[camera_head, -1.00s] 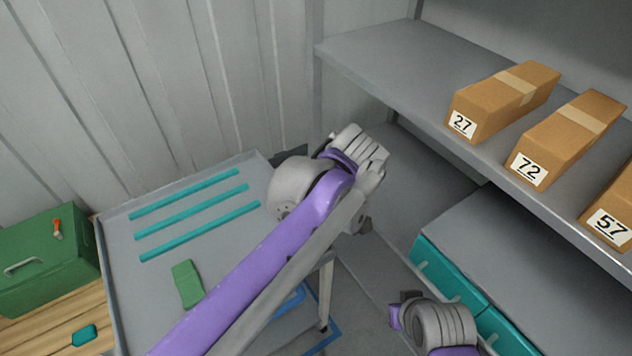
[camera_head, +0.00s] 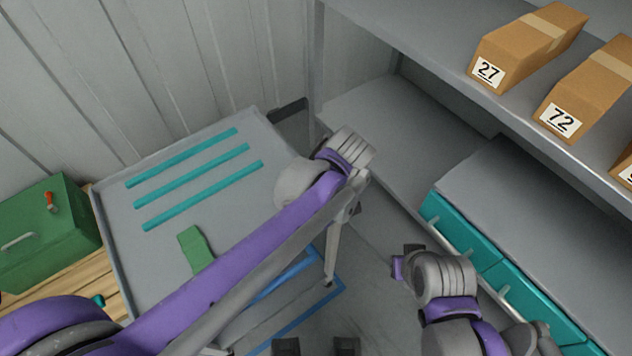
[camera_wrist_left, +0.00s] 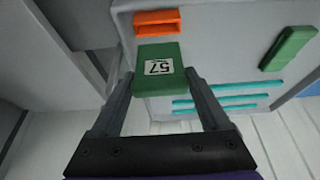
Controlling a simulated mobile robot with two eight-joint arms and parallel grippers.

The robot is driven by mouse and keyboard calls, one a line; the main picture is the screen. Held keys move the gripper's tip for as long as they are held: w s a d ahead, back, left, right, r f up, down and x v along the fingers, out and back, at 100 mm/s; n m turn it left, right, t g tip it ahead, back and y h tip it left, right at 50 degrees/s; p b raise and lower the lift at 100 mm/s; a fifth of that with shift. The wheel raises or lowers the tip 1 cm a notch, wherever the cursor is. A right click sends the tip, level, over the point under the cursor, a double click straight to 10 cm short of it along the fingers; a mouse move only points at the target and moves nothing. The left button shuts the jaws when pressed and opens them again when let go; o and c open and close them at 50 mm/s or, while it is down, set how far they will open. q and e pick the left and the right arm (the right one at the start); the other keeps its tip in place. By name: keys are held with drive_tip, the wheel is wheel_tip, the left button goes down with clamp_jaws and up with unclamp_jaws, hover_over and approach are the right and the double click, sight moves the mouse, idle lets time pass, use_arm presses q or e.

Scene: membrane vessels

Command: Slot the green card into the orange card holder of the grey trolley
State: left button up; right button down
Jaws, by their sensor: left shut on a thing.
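The green card (camera_wrist_left: 157,84) with a white number label, which looks like 57, is between the fingers of my left gripper (camera_wrist_left: 158,78) in the left wrist view. The gripper is shut on it. The orange card holder (camera_wrist_left: 157,17) is on the grey trolley (camera_wrist_left: 210,50), just above the card in that view; a gap shows between them. In the head view the trolley (camera_head: 115,225) stands at left, partly covered by my left arm. The card, the holder and my left gripper's fingers do not show there.
Teal strips (camera_head: 190,175) and another green piece (camera_head: 195,248) lie on the trolley top. A green case (camera_head: 45,235) stands left of it. At right are shelves with numbered boxes (camera_head: 525,45) and teal drawers (camera_head: 460,230). Corrugated wall stands behind.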

use_arm(q)
drive_tip(key=shift+f+b, duration=2.25)
drive_tip(key=shift+f, duration=0.95)
drive_tip(key=shift+f+b, duration=0.35)
drive_tip(key=shift+f, duration=0.3)
drive_tip(key=shift+f, duration=0.15)
drive_tip(key=o, duration=1.2)
drive_tip(key=p+v, duration=0.1)
drive_tip(key=v, duration=0.9)
drive_tip(key=shift+s+r, duration=0.1)
drive_tip(key=shift+r, duration=0.25)
